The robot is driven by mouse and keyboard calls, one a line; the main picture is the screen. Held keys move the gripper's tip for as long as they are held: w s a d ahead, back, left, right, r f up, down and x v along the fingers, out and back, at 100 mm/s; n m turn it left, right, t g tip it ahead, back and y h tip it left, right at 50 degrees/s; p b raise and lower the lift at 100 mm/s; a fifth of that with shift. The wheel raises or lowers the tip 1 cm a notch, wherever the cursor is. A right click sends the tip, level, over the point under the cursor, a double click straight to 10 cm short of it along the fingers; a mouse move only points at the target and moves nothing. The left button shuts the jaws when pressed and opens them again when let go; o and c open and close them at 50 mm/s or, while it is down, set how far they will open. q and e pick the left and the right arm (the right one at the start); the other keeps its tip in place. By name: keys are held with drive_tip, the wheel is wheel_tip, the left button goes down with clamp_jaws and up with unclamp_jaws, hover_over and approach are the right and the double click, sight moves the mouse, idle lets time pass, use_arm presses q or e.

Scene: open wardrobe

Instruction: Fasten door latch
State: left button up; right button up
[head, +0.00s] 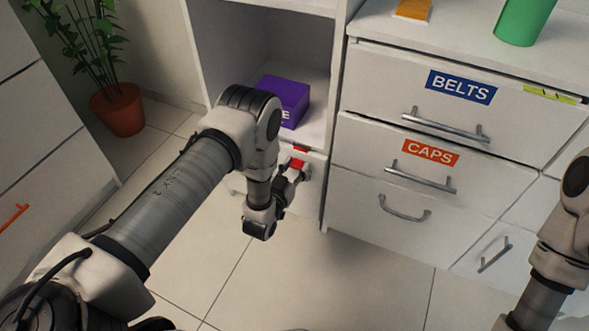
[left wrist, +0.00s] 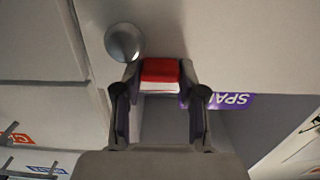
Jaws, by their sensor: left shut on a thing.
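The red latch (head: 299,163) is on the white front just below the open compartment. My left gripper (head: 292,180) reaches it from the front and partly covers it. In the left wrist view the red latch (left wrist: 160,72), with a pale lower part, sits between the fingertips of my left gripper (left wrist: 158,90), which is shut on it. A round metal knob (left wrist: 124,42) is just beside the latch in that view. The exact latch position is hard to tell. My right arm shows at the right edge of the head view; its gripper is out of view.
A purple box (head: 287,98) stands in the compartment above the latch. To the right are the BELTS drawer (head: 390,75) and CAPS drawer (head: 370,140) with bar handles. A potted plant (head: 120,110) stands at the left. The tiled floor (head: 330,275) in front is clear.

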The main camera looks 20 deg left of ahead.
use_arm(q)
drive_tip(key=o, duration=1.1)
drive_tip(key=shift+o, duration=0.2)
drive_tip(key=s, duration=0.7)
drive_tip(key=shift+s+a+r, duration=0.15)
drive_tip(key=shift+s+r, duration=0.05)
drive_tip(key=shift+r, duration=0.05)
